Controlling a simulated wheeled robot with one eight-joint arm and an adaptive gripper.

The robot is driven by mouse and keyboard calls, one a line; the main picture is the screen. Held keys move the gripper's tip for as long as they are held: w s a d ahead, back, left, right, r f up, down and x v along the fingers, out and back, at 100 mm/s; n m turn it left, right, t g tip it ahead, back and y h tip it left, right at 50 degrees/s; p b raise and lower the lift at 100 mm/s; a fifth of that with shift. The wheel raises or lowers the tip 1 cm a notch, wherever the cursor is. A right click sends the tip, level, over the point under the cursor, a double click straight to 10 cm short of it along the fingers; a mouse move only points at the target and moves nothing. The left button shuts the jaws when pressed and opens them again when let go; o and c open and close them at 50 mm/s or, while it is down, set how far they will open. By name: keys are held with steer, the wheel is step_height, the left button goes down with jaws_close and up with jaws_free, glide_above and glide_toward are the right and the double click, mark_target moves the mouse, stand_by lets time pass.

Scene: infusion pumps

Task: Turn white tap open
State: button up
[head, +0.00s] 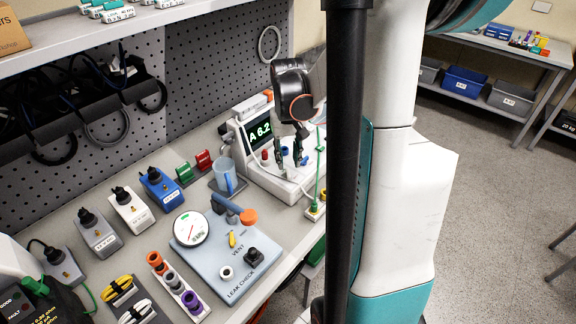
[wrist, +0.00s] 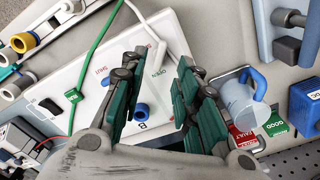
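A white device with a lit screen reading "A 6.2" (head: 259,130) stands at the back of the bench in the head view. My gripper (wrist: 156,70) is open and empty above the panel. In the head view my gripper (head: 291,155) hangs over the panel, hiding part of it.
A blue knob (wrist: 142,110) sits on the panel between my fingers. A green line with a green clip (wrist: 74,95) crosses the panel's left side. A clear jug with a blue handle (wrist: 238,105) stands close to the right finger. A leak check unit (head: 228,250) lies nearer on the bench.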

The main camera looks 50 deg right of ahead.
mark_target(288, 172)
step_height(288, 172, up, 7)
stand_by(0.3)
stand_by(0.5)
